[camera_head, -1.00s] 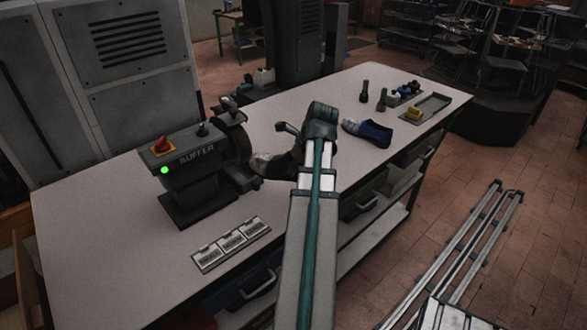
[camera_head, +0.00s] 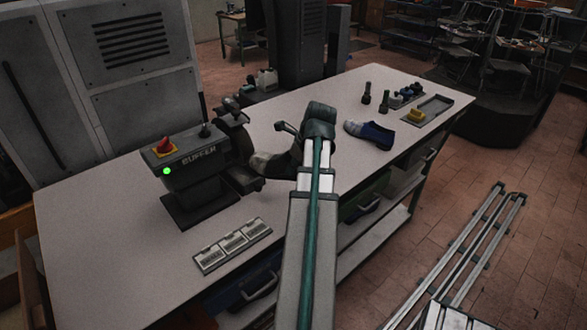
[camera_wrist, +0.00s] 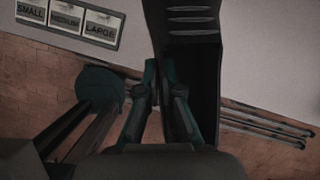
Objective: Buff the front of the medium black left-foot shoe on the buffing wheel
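The black shoe (camera_head: 280,165) is in front of my wrist in the head view, its greyish toe pointing left at the buffing wheel (camera_head: 243,145). The toe is very close to the wheel; I cannot tell if they touch. The buffer (camera_head: 195,165) has a lit green lamp and a red-and-yellow switch. In the wrist view the laced shoe (camera_wrist: 190,18) fills the top centre, its opening facing me. My gripper (camera_wrist: 165,75) has its fingers closed about the shoe's side wall, one finger inside the opening. In the head view, my arm hides the shoe's heel.
A label plate (camera_head: 232,246) reading small, medium and large lies at the bench's front edge. A blue shoe (camera_head: 372,134) stands to the right. Beyond it are dark bottles (camera_head: 383,100) and a grey tray (camera_head: 436,106). The bench (camera_head: 110,240) is clear at left.

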